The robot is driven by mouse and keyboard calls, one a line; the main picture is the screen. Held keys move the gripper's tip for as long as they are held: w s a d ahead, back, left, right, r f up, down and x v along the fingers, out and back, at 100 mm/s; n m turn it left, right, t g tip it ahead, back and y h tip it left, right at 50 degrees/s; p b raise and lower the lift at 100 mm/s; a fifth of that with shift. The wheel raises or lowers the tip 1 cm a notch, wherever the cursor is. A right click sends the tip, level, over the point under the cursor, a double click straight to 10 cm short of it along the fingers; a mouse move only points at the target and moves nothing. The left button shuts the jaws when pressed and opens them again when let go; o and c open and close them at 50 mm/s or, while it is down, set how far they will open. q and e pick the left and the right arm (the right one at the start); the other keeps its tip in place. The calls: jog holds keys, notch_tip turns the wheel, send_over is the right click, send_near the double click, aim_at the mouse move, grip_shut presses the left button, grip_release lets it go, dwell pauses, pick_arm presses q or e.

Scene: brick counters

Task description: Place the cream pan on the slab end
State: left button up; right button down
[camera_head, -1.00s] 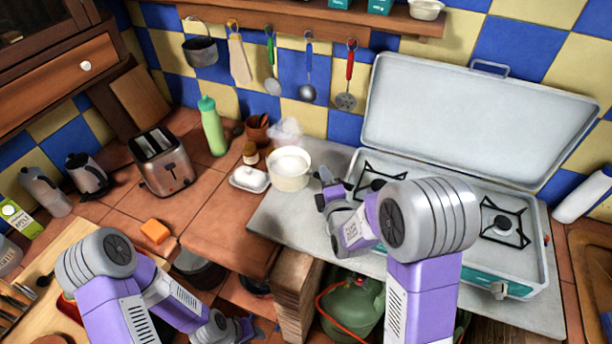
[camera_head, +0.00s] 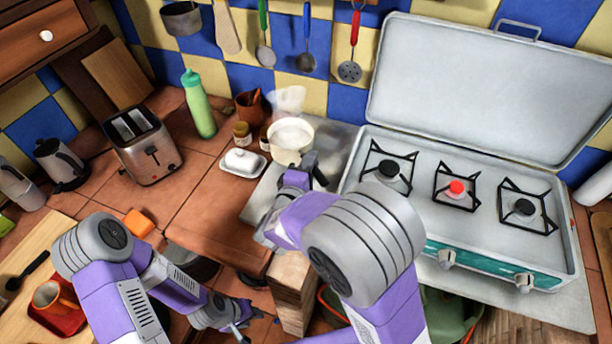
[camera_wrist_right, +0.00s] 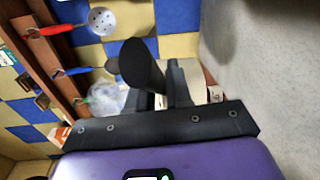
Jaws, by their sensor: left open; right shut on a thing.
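The cream pan (camera_head: 290,136) is a round, pale pot at the back left end of the grey slab (camera_head: 262,200), left of the stove. My right gripper (camera_head: 309,166) is at its near right side, shut on its black handle. In the right wrist view the dark handle (camera_wrist_right: 140,66) rises at the jaws, and part of the cream pan (camera_wrist_right: 196,82) shows behind a finger. I cannot tell whether the pan's base touches the slab. My left gripper (camera_head: 241,316) is open and empty, low in front of the counter.
A white butter dish (camera_head: 243,162) and small jars (camera_head: 242,133) stand just left of the pan. The slab's front left part is mostly clear, partly hidden by my right arm.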

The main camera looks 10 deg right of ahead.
notch_tip(320, 180, down, 10)
jog(key=b, duration=0.5)
jog(key=shift+f, duration=0.15)
jog(key=shift+s, duration=0.1)
jog(key=c, duration=1.5)
grip_release()
jog(key=o, duration=0.5)
jog(key=shift+c, duration=0.2)
